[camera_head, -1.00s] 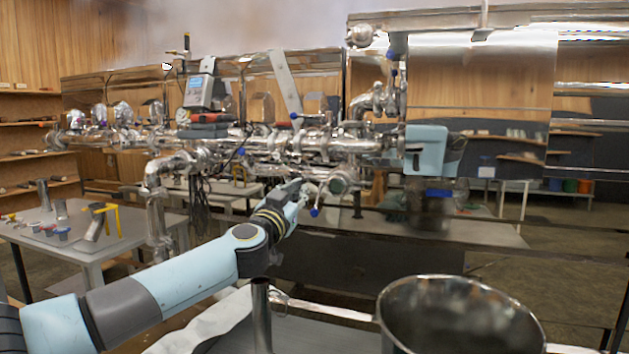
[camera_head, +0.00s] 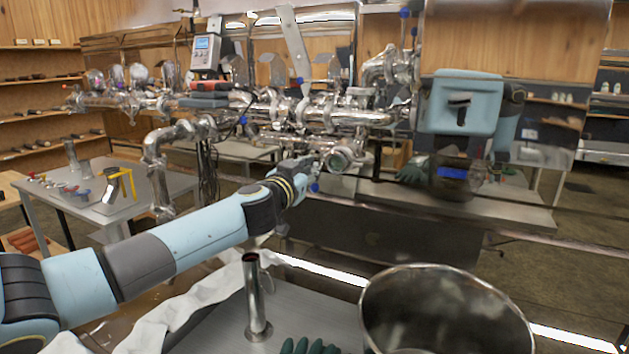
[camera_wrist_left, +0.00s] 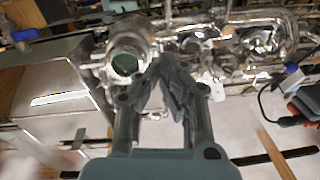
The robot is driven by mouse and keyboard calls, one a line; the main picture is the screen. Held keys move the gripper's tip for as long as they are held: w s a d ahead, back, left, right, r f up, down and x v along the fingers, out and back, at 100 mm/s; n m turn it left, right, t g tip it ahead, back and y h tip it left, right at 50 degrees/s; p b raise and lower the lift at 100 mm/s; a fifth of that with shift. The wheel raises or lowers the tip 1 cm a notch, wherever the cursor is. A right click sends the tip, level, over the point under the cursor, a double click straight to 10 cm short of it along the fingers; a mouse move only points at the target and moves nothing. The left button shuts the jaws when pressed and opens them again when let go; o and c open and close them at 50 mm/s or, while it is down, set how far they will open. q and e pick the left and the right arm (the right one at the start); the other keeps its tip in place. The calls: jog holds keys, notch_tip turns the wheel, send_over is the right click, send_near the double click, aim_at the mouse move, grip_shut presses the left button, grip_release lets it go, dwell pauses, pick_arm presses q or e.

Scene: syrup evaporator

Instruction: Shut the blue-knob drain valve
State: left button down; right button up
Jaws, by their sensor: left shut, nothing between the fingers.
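A blue knob (camera_head: 315,187) shows low on the steel pipework, just under my left gripper. The valve body and the lie of its handle are mostly hidden behind the gripper in the head view. My left gripper (camera_head: 309,164) is shut and empty at the pipework, close to the knob; I cannot tell if they touch. In the left wrist view, my gripper's fingertips (camera_wrist_left: 160,62) meet in front of the pipes, beside a round greenish pipe end (camera_wrist_left: 125,65). The knob by the gripper cannot be made out there. My right gripper is not in view.
Other blue knobs (camera_head: 243,120) sit along the pipes (camera_head: 300,108). A steel pot (camera_head: 445,310) and a steel tube (camera_head: 254,300) stand in front, below my left arm. A side table (camera_head: 95,200) with tools is at left. Open floor shows at right.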

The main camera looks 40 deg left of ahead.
aim_at(321, 169)
pick_arm(q)
jog(key=w+f+b, duration=0.1)
jog(key=w+a+f+b, duration=0.2)
jog(key=b, duration=0.1)
jog(key=shift+w+f, duration=0.35)
jog(key=shift+f, duration=0.05)
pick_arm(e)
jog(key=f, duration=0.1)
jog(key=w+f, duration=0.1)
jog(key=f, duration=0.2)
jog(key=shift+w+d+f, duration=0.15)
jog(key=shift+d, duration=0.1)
